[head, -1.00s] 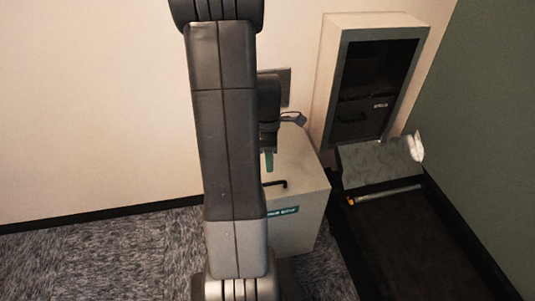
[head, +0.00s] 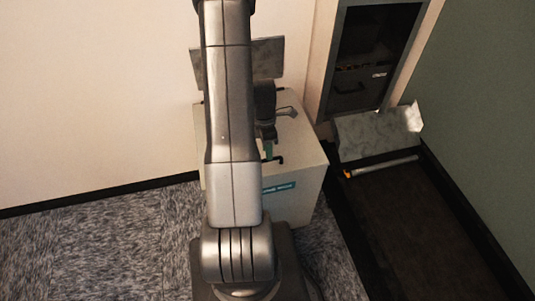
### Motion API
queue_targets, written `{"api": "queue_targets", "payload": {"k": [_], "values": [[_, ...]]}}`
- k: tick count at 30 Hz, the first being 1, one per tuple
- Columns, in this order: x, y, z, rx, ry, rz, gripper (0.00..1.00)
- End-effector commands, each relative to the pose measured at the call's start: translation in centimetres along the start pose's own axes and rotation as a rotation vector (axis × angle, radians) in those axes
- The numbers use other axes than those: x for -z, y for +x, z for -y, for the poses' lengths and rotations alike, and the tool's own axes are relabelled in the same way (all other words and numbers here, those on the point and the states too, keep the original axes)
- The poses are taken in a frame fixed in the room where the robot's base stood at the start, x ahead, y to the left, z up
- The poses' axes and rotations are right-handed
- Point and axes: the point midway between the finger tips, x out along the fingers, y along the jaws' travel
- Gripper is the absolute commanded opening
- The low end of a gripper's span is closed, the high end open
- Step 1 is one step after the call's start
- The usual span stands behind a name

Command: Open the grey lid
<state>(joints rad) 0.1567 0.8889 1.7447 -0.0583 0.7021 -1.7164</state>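A white box (head: 309,150) with a teal label (head: 278,188) stands against the wall, partly behind my arm. A grey flat panel (head: 268,57), which looks like the grey lid, stands upright at the box's back edge; its middle is hidden by my arm. A small black handle (head: 277,159) shows near the box's front top edge. My gripper (head: 268,149) is over the box top, close to the handle, mostly hidden behind my own arm. A green part shows at its end. I cannot tell whether its fingers are open or touch anything.
A white cabinet with a dark glass front (head: 376,60) stands at the back right. A green wall bounds the right. Carpet at left is clear.

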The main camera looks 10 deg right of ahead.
Motion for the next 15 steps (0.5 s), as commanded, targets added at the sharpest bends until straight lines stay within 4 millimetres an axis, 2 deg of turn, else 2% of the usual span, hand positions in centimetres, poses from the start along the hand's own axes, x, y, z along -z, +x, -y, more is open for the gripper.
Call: {"api": "queue_targets", "payload": {"k": [6,15], "values": [[0.0,2.2,0.0,0.001,0.0,0.0,0.34],[0.0,2.7,0.0,-0.001,0.001,0.0,0.34]]}}
